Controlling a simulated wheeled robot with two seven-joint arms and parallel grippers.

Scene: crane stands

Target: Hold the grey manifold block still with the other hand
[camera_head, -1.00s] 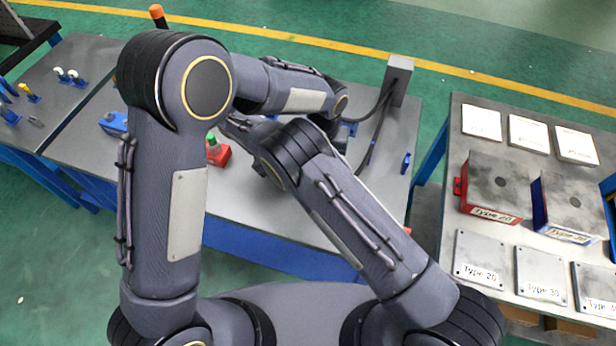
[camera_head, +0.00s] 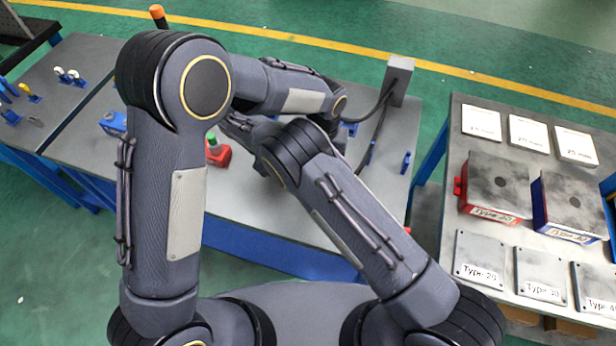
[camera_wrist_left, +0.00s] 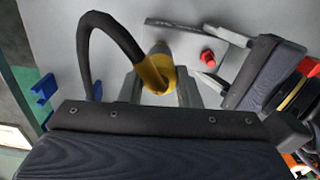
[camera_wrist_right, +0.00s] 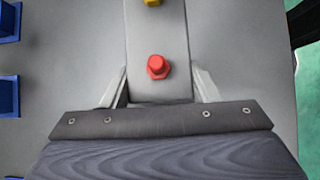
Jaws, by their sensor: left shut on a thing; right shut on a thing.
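The grey manifold block (camera_wrist_right: 158,35) runs up the middle of the right wrist view, with a red hex fitting (camera_wrist_right: 158,66) on top and a yellow part (camera_wrist_right: 152,3) at its far end. My right gripper (camera_wrist_right: 160,93) is shut on the block's near end, one finger on each side. In the left wrist view the block (camera_wrist_left: 185,35) lies beyond my left gripper (camera_wrist_left: 158,88). That gripper is shut on the yellow elbow end (camera_wrist_left: 155,75) of a black hose (camera_wrist_left: 88,45), over the block's end. Whether the elbow is seated is hidden.
A red holder with a green top (camera_head: 217,152) stands on the bench close to my arms. A grey post (camera_head: 398,78) with hoses stands at the back. Blue holders (camera_head: 405,162) are at the bench's right. Another table (camera_head: 470,225) with plates and boxes is at right.

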